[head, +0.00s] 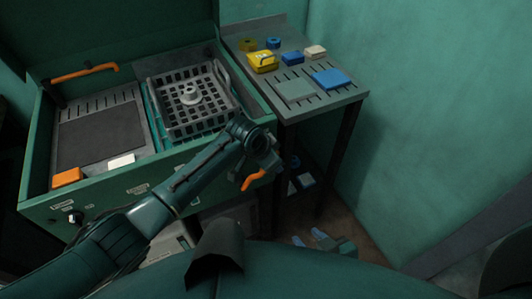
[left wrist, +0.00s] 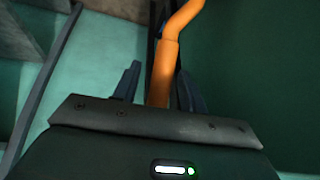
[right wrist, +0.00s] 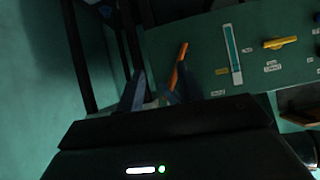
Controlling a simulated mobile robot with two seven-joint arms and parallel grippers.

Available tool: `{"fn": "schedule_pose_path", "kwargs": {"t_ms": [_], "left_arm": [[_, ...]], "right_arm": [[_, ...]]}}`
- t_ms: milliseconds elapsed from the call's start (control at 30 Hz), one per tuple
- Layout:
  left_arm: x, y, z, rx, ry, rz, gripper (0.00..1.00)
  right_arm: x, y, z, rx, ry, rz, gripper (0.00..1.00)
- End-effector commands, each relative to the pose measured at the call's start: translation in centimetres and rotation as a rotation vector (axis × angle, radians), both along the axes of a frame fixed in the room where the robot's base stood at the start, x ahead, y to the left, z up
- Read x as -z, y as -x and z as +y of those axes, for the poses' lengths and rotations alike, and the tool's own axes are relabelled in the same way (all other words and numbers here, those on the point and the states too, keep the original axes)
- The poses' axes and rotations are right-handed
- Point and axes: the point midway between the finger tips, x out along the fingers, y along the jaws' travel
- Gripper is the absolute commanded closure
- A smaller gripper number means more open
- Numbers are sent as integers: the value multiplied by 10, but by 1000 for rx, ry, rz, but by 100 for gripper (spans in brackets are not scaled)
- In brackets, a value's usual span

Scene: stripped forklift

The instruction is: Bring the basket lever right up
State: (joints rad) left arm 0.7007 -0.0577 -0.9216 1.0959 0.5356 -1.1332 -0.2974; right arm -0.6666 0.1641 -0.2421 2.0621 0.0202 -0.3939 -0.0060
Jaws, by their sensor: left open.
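An orange lever (head: 253,179) sticks out by the front right corner of the green machine. My left gripper (head: 264,160) is right at it. In the left wrist view the orange lever (left wrist: 165,75) runs between the two open fingers of my left gripper (left wrist: 157,82); I cannot tell whether they touch it. The lever also shows in the right wrist view (right wrist: 179,66). My right gripper (head: 310,239) is low down at the front, open and empty, apart from the lever. A grey basket (head: 215,118) sits in the machine's top.
A side table (head: 350,98) at the right holds yellow, blue and other small blocks. Another orange handle (head: 85,73) is at the machine's back left. A yellow handle (right wrist: 280,42) is on the front panel. A green wall (head: 440,110) stands at the right.

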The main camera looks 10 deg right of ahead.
Motion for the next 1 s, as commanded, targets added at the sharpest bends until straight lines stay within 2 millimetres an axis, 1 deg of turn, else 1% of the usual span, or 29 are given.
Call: {"fn": "schedule_pose_path", "kwargs": {"t_ms": [167, 400, 500, 600, 700, 800, 1000], "left_arm": [[-24, 7, 9, -1, 2, -3, 58], [-70, 22, 27, 1, 3, -5, 58], [-87, 28, 34, 0, 2, -4, 58], [-100, 32, 39, 1, 1, -4, 58], [-109, 35, 42, -1, 1, -3, 58], [-113, 37, 43, 0, 1, -2, 58], [-114, 37, 44, 0, 1, -1, 58]], "right_arm": [[-4, 0, -1, 1, 1, 4, 64], [0, 3, -4, 7, 8, 21, 64], [0, 2, -5, 11, 10, 20, 64], [-1, 1, -5, 13, 10, 19, 64], [-1, 1, -5, 14, 9, 19, 64], [-1, 0, -5, 14, 9, 17, 64], [-2, 0, -5, 14, 9, 17, 64]]}}
